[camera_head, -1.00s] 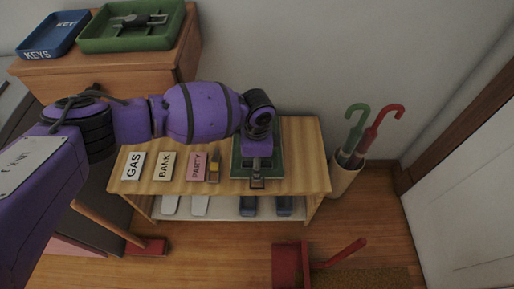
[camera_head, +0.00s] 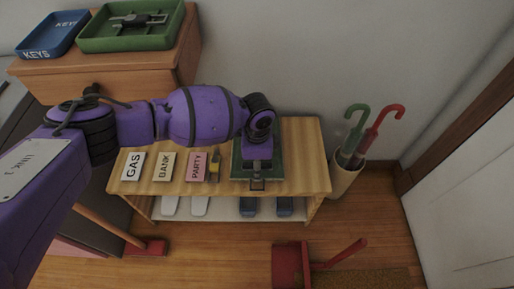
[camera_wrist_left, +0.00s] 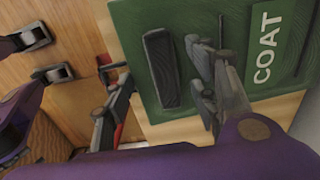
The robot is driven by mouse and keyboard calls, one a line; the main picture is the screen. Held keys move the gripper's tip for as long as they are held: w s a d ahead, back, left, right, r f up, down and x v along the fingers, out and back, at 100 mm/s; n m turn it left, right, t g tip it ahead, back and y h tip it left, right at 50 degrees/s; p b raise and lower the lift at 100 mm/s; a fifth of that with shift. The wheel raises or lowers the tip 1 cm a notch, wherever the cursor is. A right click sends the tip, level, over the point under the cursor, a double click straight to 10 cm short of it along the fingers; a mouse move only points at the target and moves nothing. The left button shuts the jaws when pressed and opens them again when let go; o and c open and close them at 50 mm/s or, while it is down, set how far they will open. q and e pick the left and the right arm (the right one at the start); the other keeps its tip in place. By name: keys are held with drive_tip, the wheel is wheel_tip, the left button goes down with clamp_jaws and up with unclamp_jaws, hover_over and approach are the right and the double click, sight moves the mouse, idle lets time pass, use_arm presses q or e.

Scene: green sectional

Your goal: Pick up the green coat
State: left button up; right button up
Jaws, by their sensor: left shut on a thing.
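The green coat piece (camera_head: 239,165) is a flat green board lying on the wooden shelf top under my left gripper. In the left wrist view the board (camera_wrist_left: 205,15) shows a white COAT label and a raised dark bar (camera_wrist_left: 160,68). My left gripper (camera_head: 257,184) points down over its near part.
GAS (camera_head: 133,166), BANK (camera_head: 163,166) and PARTY (camera_head: 196,166) cards lie left of the board. An umbrella stand (camera_head: 345,180) stands right of the wooden shelf (camera_head: 308,165). A red dustpan (camera_head: 290,265) is on the floor.

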use_arm(q)
drive_tip(key=shift+s+f, duration=0.2)
drive_tip(key=shift+s, duration=0.05)
